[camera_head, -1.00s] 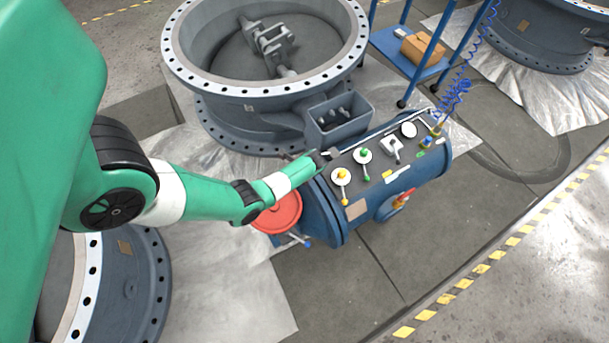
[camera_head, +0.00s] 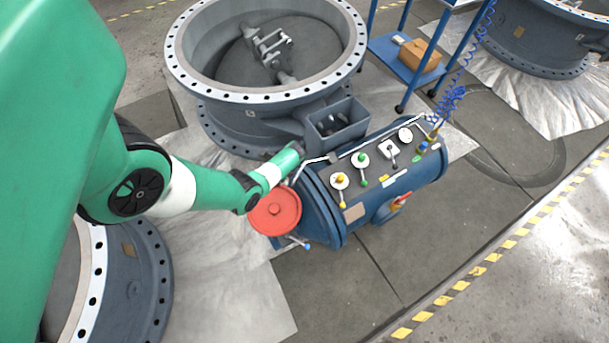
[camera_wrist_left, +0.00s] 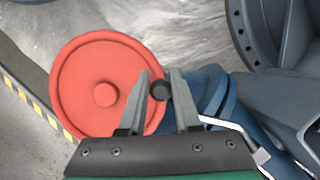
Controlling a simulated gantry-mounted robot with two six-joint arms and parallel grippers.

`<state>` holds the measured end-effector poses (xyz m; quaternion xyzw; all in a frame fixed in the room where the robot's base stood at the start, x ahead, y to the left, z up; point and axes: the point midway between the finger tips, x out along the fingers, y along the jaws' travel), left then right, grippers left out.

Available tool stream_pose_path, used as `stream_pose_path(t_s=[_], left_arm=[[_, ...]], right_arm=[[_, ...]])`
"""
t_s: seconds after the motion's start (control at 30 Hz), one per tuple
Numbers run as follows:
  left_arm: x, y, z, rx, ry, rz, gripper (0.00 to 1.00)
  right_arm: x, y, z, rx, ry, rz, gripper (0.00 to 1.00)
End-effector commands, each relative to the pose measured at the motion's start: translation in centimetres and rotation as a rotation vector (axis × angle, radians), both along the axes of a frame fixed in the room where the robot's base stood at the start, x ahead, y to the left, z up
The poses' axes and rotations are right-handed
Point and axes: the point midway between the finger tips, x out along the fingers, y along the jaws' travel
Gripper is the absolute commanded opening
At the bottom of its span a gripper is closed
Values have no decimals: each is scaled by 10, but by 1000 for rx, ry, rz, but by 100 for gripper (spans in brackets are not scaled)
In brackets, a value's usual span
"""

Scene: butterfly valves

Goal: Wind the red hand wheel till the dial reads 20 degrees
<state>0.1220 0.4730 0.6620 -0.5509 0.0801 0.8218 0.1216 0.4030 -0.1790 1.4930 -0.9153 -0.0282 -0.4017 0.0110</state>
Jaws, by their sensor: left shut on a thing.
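The red hand wheel (camera_head: 275,212) is at the left end of the blue cylinder; it fills the left of the left wrist view (camera_wrist_left: 85,72). In that view my left gripper (camera_wrist_left: 160,88) has its fingers on either side of a small black knob (camera_wrist_left: 160,91) at the wheel's right edge, shut on it. In the head view the green arm reaches in from the left and ends just above the wheel; its fingertips are not clear there. A round white dial (camera_head: 405,135) sits at the panel's far end; its reading is too small to tell. My right gripper is not in view.
The blue cylinder (camera_head: 331,224) carries levers with yellow (camera_head: 340,179) and green (camera_head: 361,160) knobs. A bent silver rod (camera_head: 312,161) is close beside the gripper. A large flanged valve (camera_head: 217,97) stands behind, with a grey open box (camera_head: 337,124). The floor in front is clear.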

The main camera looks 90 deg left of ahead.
Motion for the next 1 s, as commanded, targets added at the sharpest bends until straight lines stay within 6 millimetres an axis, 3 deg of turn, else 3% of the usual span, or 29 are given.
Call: stream_pose_path(t_s=[1.0], left_arm=[[-13,0,2,-3,8,117,0]], right_arm=[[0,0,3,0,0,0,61]])
